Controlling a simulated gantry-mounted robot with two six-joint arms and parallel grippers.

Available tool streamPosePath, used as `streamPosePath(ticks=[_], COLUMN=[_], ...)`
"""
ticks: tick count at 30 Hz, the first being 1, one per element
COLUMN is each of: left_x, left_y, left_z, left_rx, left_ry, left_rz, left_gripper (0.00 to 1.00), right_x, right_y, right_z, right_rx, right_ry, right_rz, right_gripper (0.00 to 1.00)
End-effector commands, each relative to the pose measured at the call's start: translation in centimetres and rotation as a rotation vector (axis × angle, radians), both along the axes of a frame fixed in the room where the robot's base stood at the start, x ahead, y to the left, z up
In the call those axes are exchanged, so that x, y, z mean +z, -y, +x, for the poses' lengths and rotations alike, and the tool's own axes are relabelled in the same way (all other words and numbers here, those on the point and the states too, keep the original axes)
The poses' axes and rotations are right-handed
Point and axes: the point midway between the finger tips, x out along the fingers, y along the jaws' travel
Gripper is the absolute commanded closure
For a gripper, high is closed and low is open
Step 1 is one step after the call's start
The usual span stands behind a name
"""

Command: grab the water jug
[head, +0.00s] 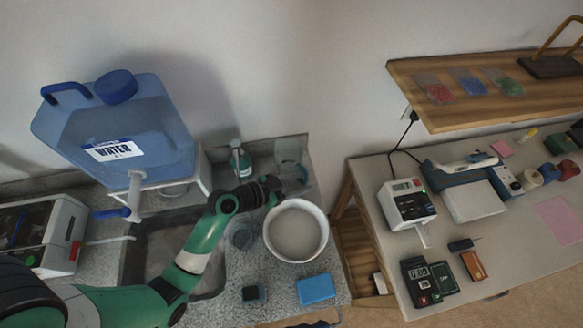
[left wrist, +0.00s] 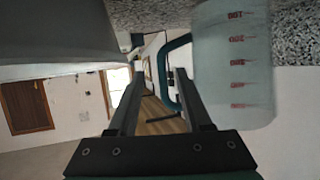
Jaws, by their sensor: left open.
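A clear graduated jug (head: 291,170) stands on the counter, behind the white bowl. In the left wrist view the jug (left wrist: 236,70) is close at the right, upside down, with red marks and a dark teal handle (left wrist: 163,72). My left gripper (head: 292,188) is just in front of the jug. Its fingers (left wrist: 158,85) are apart and empty, with the handle showing between them near the right finger; contact cannot be told. A large blue container labelled WATER (head: 150,115) sits on a white stand at the left, away from the gripper. My right gripper is not in view.
A white bowl (head: 296,231) is right beside the gripper. A sink (head: 160,255) lies left. A table (head: 372,190) with instruments is at the right.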

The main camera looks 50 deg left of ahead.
Motion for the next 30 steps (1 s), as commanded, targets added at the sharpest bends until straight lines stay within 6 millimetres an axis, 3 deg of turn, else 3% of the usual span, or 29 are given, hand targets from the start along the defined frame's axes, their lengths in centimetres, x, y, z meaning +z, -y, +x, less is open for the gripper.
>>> streamPosePath(ticks=[6, 15, 22, 30], left_x=[-0.2, -1.9, -1.9, -1.9], left_y=[0.1, 0.4, 0.4, 0.4], left_z=[0.8, 5.0, 5.2, 5.2], left_rx=[0.000, -0.001, 0.001, 0.001], left_ry=[0.000, 0.001, 0.000, 0.000], left_rz=[0.000, -0.001, 0.000, 0.000], left_gripper=[0.51, 0.51, 0.51, 0.98], right_x=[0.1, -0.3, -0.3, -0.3], right_y=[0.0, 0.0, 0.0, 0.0], right_z=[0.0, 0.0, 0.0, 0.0], right_rx=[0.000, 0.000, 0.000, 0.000], right_ry=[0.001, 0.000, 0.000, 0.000], right_rz=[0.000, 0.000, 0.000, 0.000], right_gripper=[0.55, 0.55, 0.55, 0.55])
